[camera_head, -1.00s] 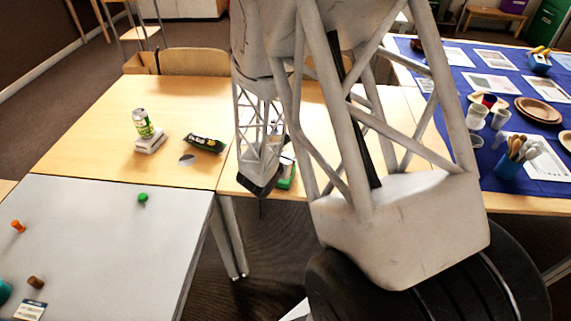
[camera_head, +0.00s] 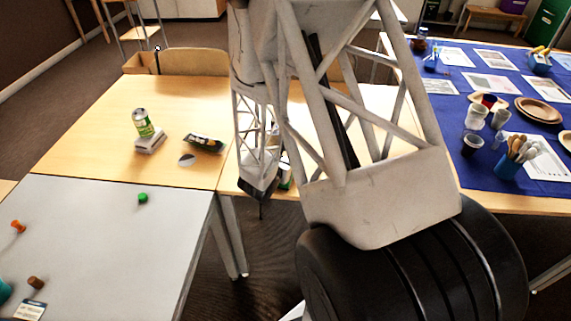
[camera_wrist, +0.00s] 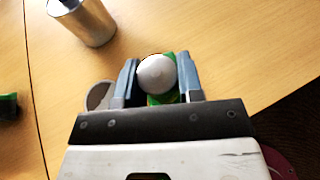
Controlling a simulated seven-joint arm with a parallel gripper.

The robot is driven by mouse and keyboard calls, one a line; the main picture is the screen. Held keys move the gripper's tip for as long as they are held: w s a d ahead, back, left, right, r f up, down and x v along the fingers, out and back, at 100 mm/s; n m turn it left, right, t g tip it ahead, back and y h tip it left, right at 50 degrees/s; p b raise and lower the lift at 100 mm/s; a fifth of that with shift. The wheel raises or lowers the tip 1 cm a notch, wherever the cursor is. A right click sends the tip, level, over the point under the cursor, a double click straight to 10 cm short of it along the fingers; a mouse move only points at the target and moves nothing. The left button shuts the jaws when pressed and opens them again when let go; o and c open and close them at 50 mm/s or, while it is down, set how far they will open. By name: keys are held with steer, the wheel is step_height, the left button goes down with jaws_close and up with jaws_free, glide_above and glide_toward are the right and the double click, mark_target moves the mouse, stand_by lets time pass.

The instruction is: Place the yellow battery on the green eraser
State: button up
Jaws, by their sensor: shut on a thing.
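In the wrist view my gripper (camera_wrist: 158,84) has its two fingers closed on a round, light grey-ended thing (camera_wrist: 156,73), which I take to be the yellow battery held end-on. Its yellow side is hidden from this angle. The green eraser (camera_wrist: 162,99) shows below it, mostly covered by it. I cannot tell whether they touch. In the head view my gripper (camera_head: 258,186) is near the front edge of the wooden table, and the green eraser is largely hidden behind it.
A can (camera_head: 143,123) stands on a white block (camera_head: 150,143), left of a black packet (camera_head: 204,143) and a grey disc (camera_head: 187,160). In the wrist view a silver can (camera_wrist: 88,24) stands at upper left. A grey table (camera_head: 110,230) holds small pegs. The blue-covered table (camera_head: 455,150) holds cups and plates.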

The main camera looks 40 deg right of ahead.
steer(key=shift+f, duration=0.25)
steer(key=o, duration=1)
steer(key=shift+c, duration=0.2)
steer(key=shift+r, duration=0.2)
steer(key=v, duration=1.2)
stand_by(0.3)
